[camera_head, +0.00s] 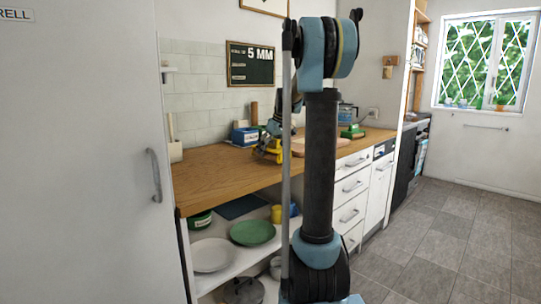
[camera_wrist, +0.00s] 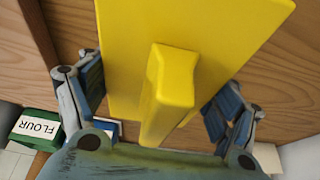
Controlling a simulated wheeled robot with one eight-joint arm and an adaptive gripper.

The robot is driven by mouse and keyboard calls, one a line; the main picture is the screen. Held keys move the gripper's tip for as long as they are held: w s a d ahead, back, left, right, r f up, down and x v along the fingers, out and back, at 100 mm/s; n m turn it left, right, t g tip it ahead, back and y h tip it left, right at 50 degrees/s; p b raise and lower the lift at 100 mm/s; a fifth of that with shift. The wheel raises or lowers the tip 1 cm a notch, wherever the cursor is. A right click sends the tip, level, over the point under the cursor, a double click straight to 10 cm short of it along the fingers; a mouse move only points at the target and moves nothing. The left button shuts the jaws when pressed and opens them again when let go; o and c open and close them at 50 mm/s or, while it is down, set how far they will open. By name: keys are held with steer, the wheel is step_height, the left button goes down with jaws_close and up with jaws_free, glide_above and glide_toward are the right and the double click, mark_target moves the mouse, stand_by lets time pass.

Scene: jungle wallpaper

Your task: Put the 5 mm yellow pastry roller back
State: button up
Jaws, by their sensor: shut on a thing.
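A yellow thing (camera_wrist: 165,95), which I take to be the pastry roller, fills the middle of the wrist view as a broad flat face with a raised bar. My gripper (camera_wrist: 160,80) has one finger on each side of it and is shut on it. In the head view the yellow thing (camera_head: 266,155) shows small at my gripper (camera_head: 272,146), over the wooden counter (camera_head: 215,180). I cannot tell whether it touches the wood. No size marking on it is visible. My arm column hides part of the counter.
A blue box (camera_head: 244,136) stands at the back of the counter. A green box labelled FLOUR (camera_wrist: 38,128) is at the wrist view's left. A black board (camera_head: 250,64) reads 5 MM. A green item (camera_head: 352,132) stands farther right. The counter's left front is clear.

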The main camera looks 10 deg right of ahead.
steer(key=shift+f, duration=0.7)
steer(key=shift+s+f, duration=0.1)
steer(key=shift+f, duration=0.1)
steer(key=shift+f, duration=0.35)
steer(key=o, duration=1.3)
steer(key=shift+f, duration=0.1)
steer(key=shift+o, duration=0.2)
